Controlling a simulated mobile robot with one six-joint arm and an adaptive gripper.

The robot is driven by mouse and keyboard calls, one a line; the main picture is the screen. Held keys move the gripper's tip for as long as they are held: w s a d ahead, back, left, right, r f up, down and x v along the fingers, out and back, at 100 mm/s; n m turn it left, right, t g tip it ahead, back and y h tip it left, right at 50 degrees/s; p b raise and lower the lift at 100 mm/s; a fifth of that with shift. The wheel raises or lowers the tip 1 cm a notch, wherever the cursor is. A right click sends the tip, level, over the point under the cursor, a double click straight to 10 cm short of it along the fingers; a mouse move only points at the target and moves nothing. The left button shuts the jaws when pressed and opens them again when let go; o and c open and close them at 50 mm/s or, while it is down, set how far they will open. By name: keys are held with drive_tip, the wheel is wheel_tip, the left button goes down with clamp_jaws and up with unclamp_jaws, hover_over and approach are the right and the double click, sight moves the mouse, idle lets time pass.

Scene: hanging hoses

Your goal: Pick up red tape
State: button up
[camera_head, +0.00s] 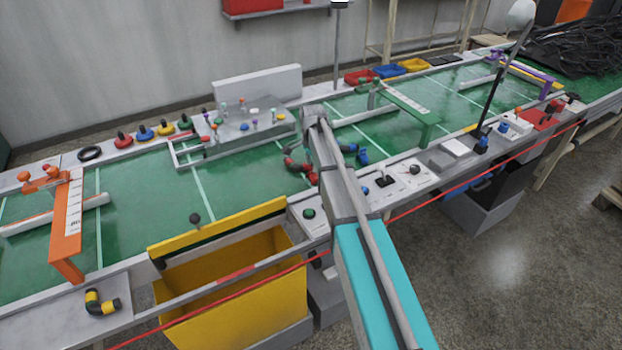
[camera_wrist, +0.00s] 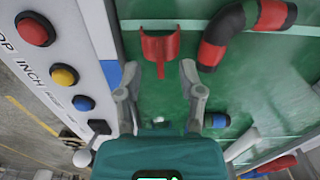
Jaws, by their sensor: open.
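I cannot tell for sure which thing is the red tape. A red disc with a dark knob (camera_head: 123,141) stands on the far rail at the left in the head view, beside similar blue and yellow ones. My arm partly hides this area in the head view.
The wrist view shows a white panel with red, yellow and blue buttons (camera_wrist: 63,75) close on the left. A yellow bin (camera_head: 235,300) stands at the front. Orange (camera_head: 68,225) and green (camera_head: 410,105) frames stand over the table. Green table between them is partly clear.

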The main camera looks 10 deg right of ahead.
drive_tip(key=shift+f+b, duration=0.65)
drive_tip(key=shift+f, duration=0.35)
clamp_jaws()
